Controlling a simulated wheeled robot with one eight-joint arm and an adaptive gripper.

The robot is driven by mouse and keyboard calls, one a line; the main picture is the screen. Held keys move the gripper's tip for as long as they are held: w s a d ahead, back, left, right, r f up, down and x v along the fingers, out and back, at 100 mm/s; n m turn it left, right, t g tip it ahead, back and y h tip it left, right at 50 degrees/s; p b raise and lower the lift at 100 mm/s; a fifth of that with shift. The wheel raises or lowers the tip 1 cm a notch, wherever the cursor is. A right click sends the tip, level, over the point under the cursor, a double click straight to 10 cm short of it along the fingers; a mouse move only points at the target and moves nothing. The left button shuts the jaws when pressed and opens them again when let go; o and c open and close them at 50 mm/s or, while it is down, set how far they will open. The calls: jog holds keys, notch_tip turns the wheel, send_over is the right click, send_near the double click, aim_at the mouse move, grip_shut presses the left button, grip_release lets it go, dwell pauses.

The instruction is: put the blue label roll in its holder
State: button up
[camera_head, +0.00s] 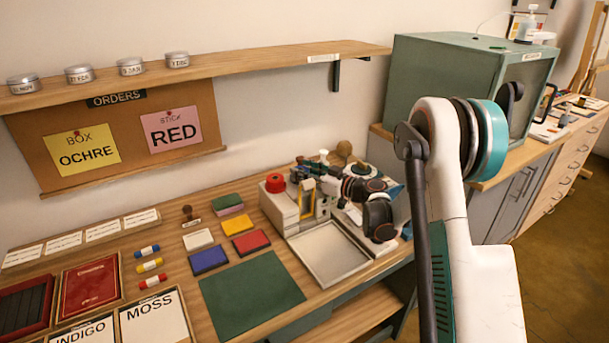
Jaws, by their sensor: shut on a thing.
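My gripper (311,174) is at the far right of the worktable, over the grey and white desk device (288,213). It is seen small and from behind, partly hidden by my own arm. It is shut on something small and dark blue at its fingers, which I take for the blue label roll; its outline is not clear. A red roll (275,183) sits on top of the device's left part. A yellow piece (306,202) stands upright in the device beside it. I cannot make out which part is the blue roll's holder, or whether the roll touches it.
A shallow grey tray (326,258) lies in front of the device. Colour pads, a green mat (250,295) and several small capped sticks lie to the left. A shelf (200,72) with tins runs above. A green cabinet (440,85) stands at the right.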

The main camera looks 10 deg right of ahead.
jog(key=o, duration=0.8)
jog(key=shift+c, duration=0.2)
jog(key=shift+r, duration=0.1)
jog(key=p+v, duration=0.4)
jog(key=v, duration=0.8)
